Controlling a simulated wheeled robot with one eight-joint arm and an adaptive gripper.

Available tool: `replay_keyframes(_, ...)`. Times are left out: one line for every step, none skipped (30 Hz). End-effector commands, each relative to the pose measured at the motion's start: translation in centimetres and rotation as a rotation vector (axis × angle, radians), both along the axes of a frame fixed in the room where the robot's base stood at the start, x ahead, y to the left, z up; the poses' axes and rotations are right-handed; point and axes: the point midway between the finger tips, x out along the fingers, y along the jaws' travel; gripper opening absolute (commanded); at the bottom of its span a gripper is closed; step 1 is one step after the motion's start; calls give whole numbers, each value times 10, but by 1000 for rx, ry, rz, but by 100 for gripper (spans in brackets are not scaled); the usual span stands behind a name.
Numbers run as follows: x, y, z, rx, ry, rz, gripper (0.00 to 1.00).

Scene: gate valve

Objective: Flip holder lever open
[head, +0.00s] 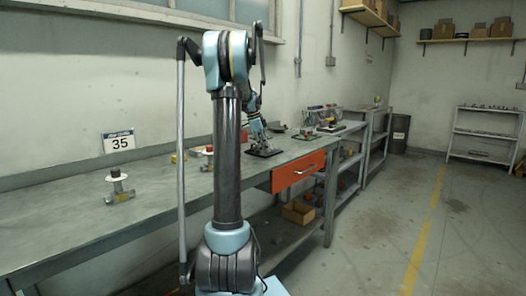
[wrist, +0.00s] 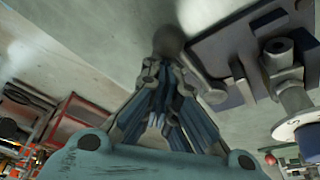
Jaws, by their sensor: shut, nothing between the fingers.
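My gripper (head: 258,128) is low over the workbench in the head view. In the wrist view its fingers (wrist: 166,82) are together with nothing between them. A dark holder plate (head: 264,152) lies on the bench under it, and it shows at the upper right in the wrist view (wrist: 222,42). A grey cylindrical fitting (wrist: 282,62) with a pale round flange (wrist: 302,120) sits on that plate. A dark rounded knob (wrist: 168,40), perhaps the lever's end, is right at the fingertips. I cannot tell contact; the fingers hide part of it.
The bench (head: 75,228) runs along the wall, with an orange drawer (head: 298,171) in its front. A valve with a white top (head: 119,187) stands at the left, near a sign reading 35 (head: 118,141). Other parts lie farther right. The floor (head: 390,220) at right is clear.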

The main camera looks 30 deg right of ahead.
Motion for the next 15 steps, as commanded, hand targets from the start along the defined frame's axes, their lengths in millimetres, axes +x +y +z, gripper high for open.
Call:
replay_keyframes(0, -2, -2, 3, -3, 1, 0)
replay_keyframes(-2, -4, -3, 2, -2, 0, 0)
replay_keyframes(-4, -8, -4, 2, -1, 0, 0)
replay_keyframes(-6, -12, -5, 2, -1, 1, 0)
replay_keyframes(-8, -16, -6, 1, 0, 1, 0)
replay_keyframes(-11, -22, -7, 0, 1, -1, 0)
replay_keyframes(-13, -27, -8, -1, 1, -1, 0)
replay_keyframes(-14, -29, -7, 0, 2, 1, 0)
replay_keyframes(-11, -25, 4, 0, 2, 4, 0)
replay_keyframes(-10, -23, 10, 0, 2, 4, 0)
replay_keyframes(-9, -21, 15, -1, 2, 3, 0)
replay_keyframes(-7, -20, 23, -1, 2, 3, 0)
replay_keyframes(-6, -18, 29, -1, 2, 3, 0)
replay_keyframes(-5, -17, 35, -1, 2, 4, 0)
replay_keyframes(-4, -14, 42, -1, 2, 4, 0)
